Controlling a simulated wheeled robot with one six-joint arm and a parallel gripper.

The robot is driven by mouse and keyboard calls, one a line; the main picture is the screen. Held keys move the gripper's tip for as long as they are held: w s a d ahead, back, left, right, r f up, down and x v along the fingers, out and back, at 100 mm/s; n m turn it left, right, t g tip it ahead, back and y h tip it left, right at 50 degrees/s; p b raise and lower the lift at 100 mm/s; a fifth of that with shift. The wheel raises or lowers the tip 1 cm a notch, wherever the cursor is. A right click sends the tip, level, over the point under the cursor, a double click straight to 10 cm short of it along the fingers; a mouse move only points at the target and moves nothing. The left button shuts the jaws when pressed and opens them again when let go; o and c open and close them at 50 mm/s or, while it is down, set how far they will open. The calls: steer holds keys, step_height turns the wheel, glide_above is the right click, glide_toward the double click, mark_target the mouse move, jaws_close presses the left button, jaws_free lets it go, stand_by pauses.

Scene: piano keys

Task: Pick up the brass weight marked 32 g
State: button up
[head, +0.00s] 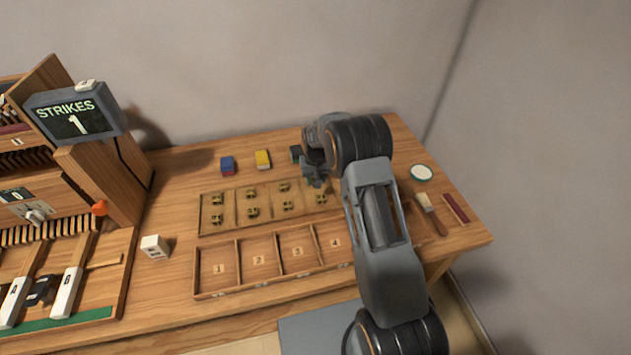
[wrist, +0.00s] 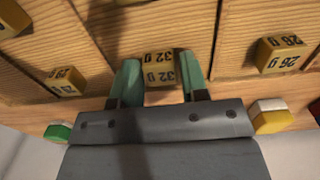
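The brass weight marked 32 g (wrist: 160,70) shows between the two green-padded fingers of my gripper (wrist: 162,80) in the wrist view. The fingers flank it closely, one on each side. I cannot tell whether both pads touch it. It appears level with its neighbours, on the wooden board (wrist: 110,55). In the head view my gripper (head: 316,181) is low over the back row's right end, and the arm hides part of that area. Other brass weights are near: one marked 26 g (wrist: 280,53) and a smaller-looking one (wrist: 65,82) whose number is hard to read.
A wooden tray with compartments numbered 1 to 4 (head: 240,292) lies in front of the weights. Behind are a blue-red block (head: 227,166) and a yellow block (head: 263,160). A white block (head: 154,246) stands left. A brush (head: 431,213) and round dish (head: 421,173) lie right.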

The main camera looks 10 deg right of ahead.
steer(key=c, duration=0.6)
